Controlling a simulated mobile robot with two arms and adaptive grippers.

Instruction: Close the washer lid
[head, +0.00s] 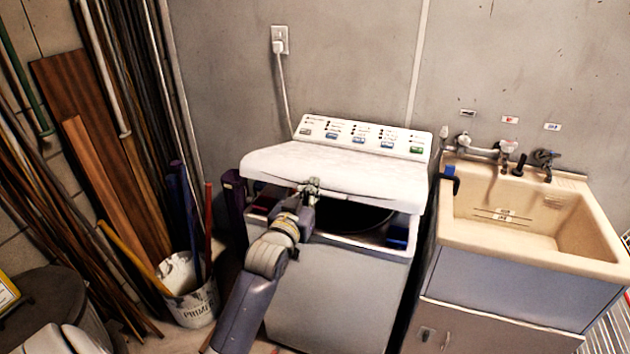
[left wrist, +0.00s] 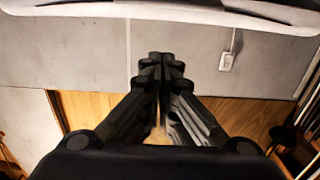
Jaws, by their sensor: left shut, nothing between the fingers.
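The white washer (head: 330,290) stands in the middle of the head view. Its white lid (head: 350,168) is partly open: it slopes over the tub, and the dark tub opening (head: 350,216) shows below its front edge. My left gripper (head: 312,184) is at the lid's front edge, left of its middle; I cannot tell whether it touches. In the left wrist view the two dark fingers (left wrist: 162,62) are together and empty, and a white curved edge, likely the lid (left wrist: 160,12), crosses the top. My right gripper is not in view.
The control panel (head: 365,136) is behind the lid. A beige sink (head: 500,228) with taps stands close on the right. A white bucket (head: 190,300) with poles and leaning wood planks (head: 100,150) are on the left. An outlet (head: 280,42) with a cord is on the wall.

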